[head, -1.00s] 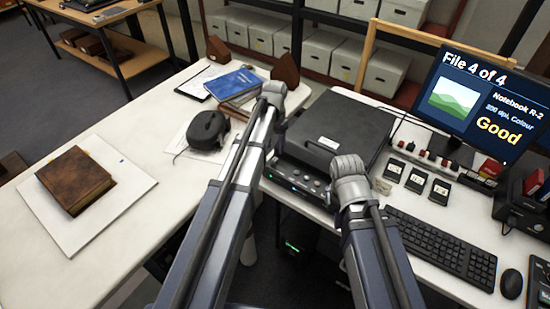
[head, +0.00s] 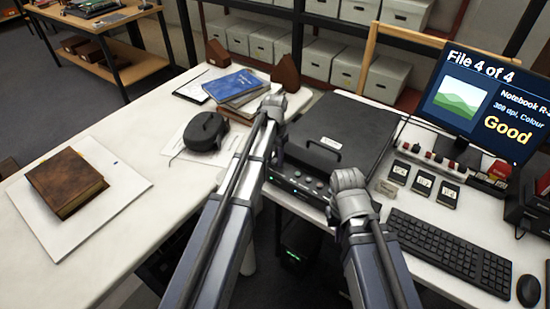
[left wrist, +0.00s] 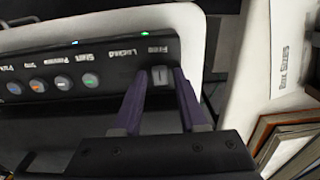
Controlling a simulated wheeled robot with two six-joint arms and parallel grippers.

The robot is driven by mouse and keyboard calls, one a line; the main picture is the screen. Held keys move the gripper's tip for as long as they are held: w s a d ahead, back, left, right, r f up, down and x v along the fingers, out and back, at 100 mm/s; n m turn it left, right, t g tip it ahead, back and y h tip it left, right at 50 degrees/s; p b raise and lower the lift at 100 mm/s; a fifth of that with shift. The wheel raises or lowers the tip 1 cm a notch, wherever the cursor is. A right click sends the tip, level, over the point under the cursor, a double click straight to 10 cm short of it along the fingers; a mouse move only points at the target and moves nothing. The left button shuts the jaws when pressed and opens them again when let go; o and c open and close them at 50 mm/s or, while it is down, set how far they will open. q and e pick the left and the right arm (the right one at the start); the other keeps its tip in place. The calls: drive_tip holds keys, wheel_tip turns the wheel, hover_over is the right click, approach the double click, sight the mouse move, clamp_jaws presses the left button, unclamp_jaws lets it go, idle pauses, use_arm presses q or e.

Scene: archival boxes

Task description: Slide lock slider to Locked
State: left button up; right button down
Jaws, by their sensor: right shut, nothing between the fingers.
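The lock slider (left wrist: 160,76) is a small grey knob at one end of the scanner's dark control panel (left wrist: 90,65). In the left wrist view it sits at the end marked Free, with the word Locked beside it towards the buttons. My left gripper (left wrist: 161,74) is open, its two purple fingers on either side of the slider; I cannot tell whether either touches it. In the head view the scanner (head: 325,140) stands on the desk, and my left arm hides the slider and the left fingers. My right gripper is hidden.
The panel carries several round buttons (left wrist: 62,83) in a row beside the slider. Books (head: 240,88) and a black device (head: 205,131) lie left of the scanner. A keyboard (head: 450,255) and monitor (head: 485,105) stand to the right.

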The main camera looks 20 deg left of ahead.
use_arm(q)
clamp_jaws()
idle(1.1)
